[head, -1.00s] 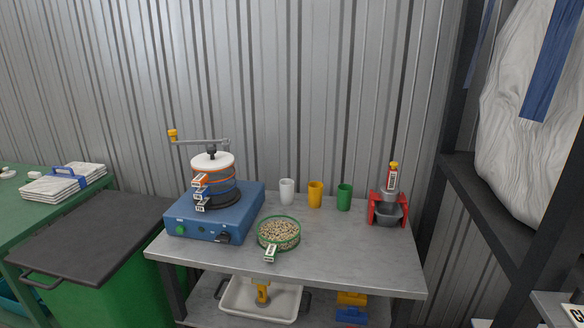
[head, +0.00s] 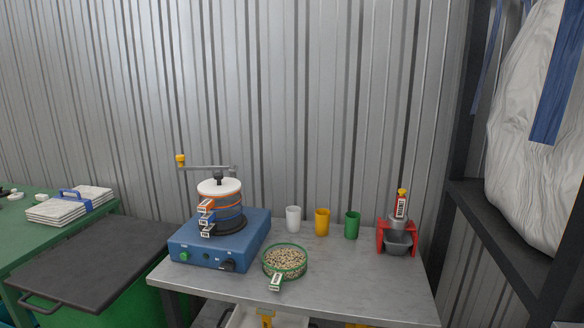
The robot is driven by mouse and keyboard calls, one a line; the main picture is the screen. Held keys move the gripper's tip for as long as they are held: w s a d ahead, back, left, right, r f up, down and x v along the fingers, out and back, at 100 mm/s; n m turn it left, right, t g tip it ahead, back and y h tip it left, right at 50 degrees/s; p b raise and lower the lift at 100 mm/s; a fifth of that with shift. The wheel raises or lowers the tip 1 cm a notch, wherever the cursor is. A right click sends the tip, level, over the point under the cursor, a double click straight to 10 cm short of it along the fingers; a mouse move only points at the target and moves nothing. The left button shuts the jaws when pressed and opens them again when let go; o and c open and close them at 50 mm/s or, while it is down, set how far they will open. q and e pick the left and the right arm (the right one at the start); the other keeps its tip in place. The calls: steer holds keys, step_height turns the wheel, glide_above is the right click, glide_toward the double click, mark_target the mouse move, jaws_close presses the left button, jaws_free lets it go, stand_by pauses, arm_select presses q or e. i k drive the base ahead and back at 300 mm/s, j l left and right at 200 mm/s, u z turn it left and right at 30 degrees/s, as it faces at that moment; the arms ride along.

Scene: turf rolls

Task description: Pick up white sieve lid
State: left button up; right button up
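The white sieve lid (head: 219,187) sits on top of a stack of sieves with orange and blue rings (head: 228,211). The stack stands on a blue shaker box (head: 205,258) at the left of the grey table. A grey clamp arm with a yellow knob (head: 181,160) reaches across just above the lid, and a dark knob shows at the lid's middle. Neither of my grippers is in the head view.
A green-rimmed sieve of grains (head: 285,262) stands right of the shaker. White (head: 293,219), yellow (head: 322,222) and green (head: 352,225) cups stand behind it. A red stand with a grey bowl (head: 397,241) is at the right. The table's front right (head: 365,285) is clear.

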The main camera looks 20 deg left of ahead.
mark_target(220, 185)
steer(key=u, duration=1.2)
